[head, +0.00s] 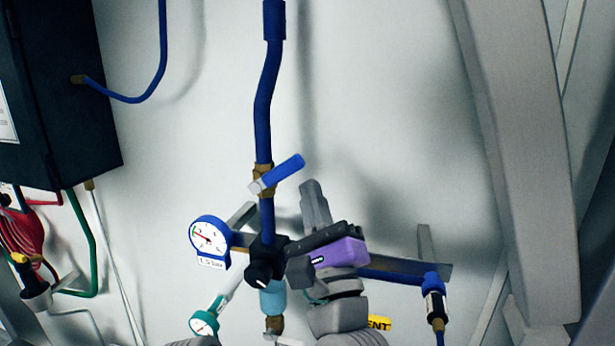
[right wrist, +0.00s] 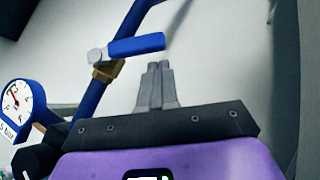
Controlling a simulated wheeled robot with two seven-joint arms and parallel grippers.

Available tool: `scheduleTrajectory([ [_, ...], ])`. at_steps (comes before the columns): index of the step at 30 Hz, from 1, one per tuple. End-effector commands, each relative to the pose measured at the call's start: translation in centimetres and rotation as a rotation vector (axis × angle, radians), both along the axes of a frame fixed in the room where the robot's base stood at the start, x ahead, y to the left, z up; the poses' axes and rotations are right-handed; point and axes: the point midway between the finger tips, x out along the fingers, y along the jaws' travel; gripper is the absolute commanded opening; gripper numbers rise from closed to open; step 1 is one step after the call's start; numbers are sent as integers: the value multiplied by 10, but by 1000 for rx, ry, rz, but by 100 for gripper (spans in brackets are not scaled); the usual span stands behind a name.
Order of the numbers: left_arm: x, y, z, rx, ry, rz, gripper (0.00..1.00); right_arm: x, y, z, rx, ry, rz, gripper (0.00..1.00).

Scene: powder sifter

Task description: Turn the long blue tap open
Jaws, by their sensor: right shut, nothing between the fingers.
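The long blue tap handle (head: 284,171) sits on a brass valve (head: 262,182) on the vertical blue pipe and slants up to the right, across the pipe's line. It also shows in the right wrist view (right wrist: 136,46), reaching right from its silver pivot, with the brass valve body (right wrist: 107,71) below. My right gripper (head: 311,186) is shut and empty, its fingers pointing up. Its fingertips (right wrist: 158,66) are together, just below and right of the handle's free end in the wrist view, with a small gap showing. My left gripper is not in view.
A blue pressure gauge (head: 210,240) and a black knob (head: 262,274) sit left of my right gripper. A teal gauge (head: 205,323) is lower down. A dark cabinet (head: 55,90) is at upper left. The wall right of the handle is bare.

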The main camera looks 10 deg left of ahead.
Motion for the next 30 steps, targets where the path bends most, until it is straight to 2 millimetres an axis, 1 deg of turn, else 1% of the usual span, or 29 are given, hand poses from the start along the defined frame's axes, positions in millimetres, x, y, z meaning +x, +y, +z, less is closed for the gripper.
scheduleTrajectory([
  [1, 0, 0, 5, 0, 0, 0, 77, 0, 4, 6, -1, 0, 1, 0],
  [4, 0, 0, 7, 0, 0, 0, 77, 0, 7, 10, -1, 1, 1, 0],
  [20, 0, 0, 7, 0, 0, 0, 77, 0, 8, 12, -12, 2, 0, 0],
  [26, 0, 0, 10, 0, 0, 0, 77, 0, 8, 19, -77, 2, -2, 0],
  [30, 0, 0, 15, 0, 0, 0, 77, 1, 11, 29, -168, 5, -1, 0],
])
